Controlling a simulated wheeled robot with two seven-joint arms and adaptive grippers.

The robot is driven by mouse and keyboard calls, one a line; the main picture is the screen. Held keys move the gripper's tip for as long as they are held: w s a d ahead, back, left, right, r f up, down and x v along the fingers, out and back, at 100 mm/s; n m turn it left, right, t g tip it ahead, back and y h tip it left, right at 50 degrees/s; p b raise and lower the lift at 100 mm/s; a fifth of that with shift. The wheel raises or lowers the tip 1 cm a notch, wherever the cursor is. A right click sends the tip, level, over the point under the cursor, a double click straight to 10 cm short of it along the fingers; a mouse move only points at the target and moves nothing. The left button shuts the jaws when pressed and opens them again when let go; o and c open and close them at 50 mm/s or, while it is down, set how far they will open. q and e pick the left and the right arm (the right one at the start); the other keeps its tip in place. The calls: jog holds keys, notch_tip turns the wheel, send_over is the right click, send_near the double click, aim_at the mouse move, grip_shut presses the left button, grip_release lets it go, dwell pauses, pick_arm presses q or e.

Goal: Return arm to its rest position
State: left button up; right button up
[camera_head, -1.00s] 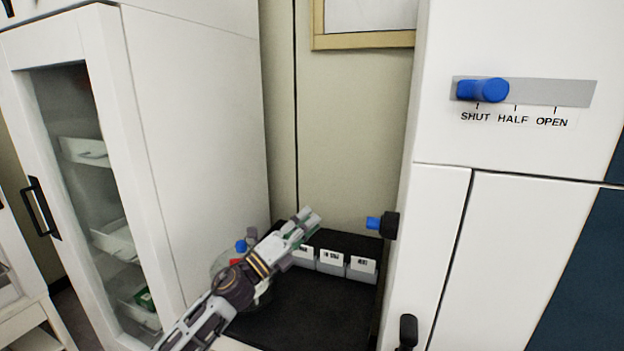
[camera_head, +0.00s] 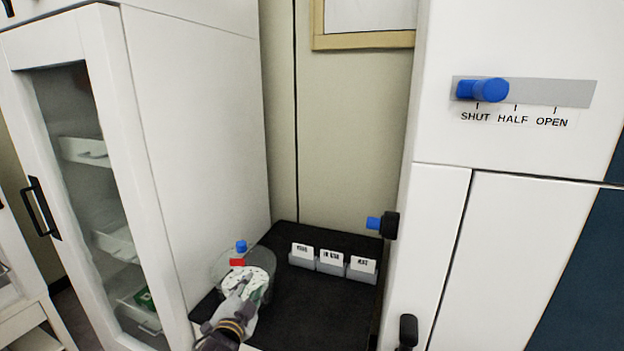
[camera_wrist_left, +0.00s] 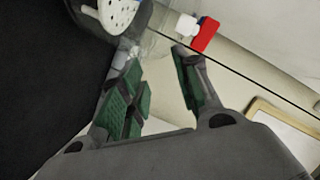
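My left gripper (camera_head: 248,290) is low in the head view, in front of the round vessel with a white perforated top (camera_head: 268,272). In the left wrist view its green-padded fingers (camera_wrist_left: 156,65) are spread apart with nothing held between them. The white perforated top (camera_wrist_left: 118,12) shows at the upper edge of that view, close beyond the fingertips; I cannot tell whether they touch. My left forearm is mostly below the head picture. My right gripper is not in view.
A black bench mat (camera_head: 310,302) holds several labelled card holders (camera_head: 331,262). A white glass-door cabinet (camera_head: 200,150) stands left. The white machine at right has a blue slider (camera_head: 483,89) at SHUT and a blue valve (camera_head: 374,223). A red block (camera_head: 237,262) is by the vessel.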

pick_arm(q)
jog(key=s+a+f+n+g, duration=0.2)
jog(key=s+f+n+g, duration=0.15)
jog(key=s+f, duration=0.4)
jog(key=s+a+f+n+g, duration=0.2)
jog(key=s+f+g, duration=0.25)
jog(key=s, duration=0.65)
jog(key=s+a+f+n+g, duration=0.25)
jog(key=s+f+g, duration=0.3)
jog(key=s, duration=0.45)
notch_tip(320, 180, down, 32)
jog(key=s+a+f+y+p, duration=0.1)
jog(key=s+a, duration=0.1)
jog(key=s+a+f, duration=0.4)
jog(key=s+f, duration=0.4)
jog(key=s, duration=0.2)
jog(key=s+a+f+g+p, duration=0.1)
jog(key=s+a+f, duration=0.2)
jog(key=s+f, duration=0.6)
jog(key=shift+s+a+f+y, duration=0.25)
jog(key=shift+s+a+y, duration=0.1)
jog(key=shift+s, duration=0.2)
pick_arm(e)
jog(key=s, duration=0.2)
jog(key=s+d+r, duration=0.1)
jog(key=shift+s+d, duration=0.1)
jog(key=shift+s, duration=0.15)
